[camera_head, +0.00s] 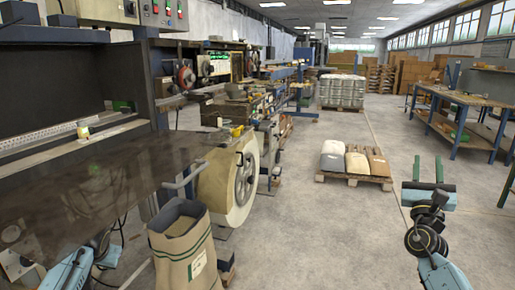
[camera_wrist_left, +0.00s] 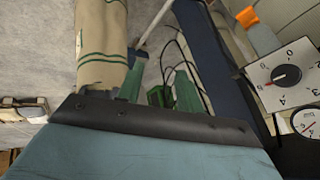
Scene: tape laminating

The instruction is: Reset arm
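My right gripper (camera_head: 428,168) is at the right of the head view, raised over bare floor. Its two green fingers stand apart with nothing between them. My left arm (camera_head: 65,272) comes in at the lower left of the head view, below a dark, glossy brown panel. Its fingertips are not clear there. In the left wrist view my left gripper (camera_wrist_left: 160,85) has its two green fingers apart, with no object held. A paper sack (camera_wrist_left: 103,45) with green stripes shows left of those fingers, and a dial plate (camera_wrist_left: 285,78) to their right.
The brown panel (camera_head: 120,180) juts out from the machine at left. The striped sack (camera_head: 185,250) stands beside a large cream roll (camera_head: 228,185). A pallet with bags (camera_head: 350,180) and a blue workbench (camera_head: 465,105) stand farther off.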

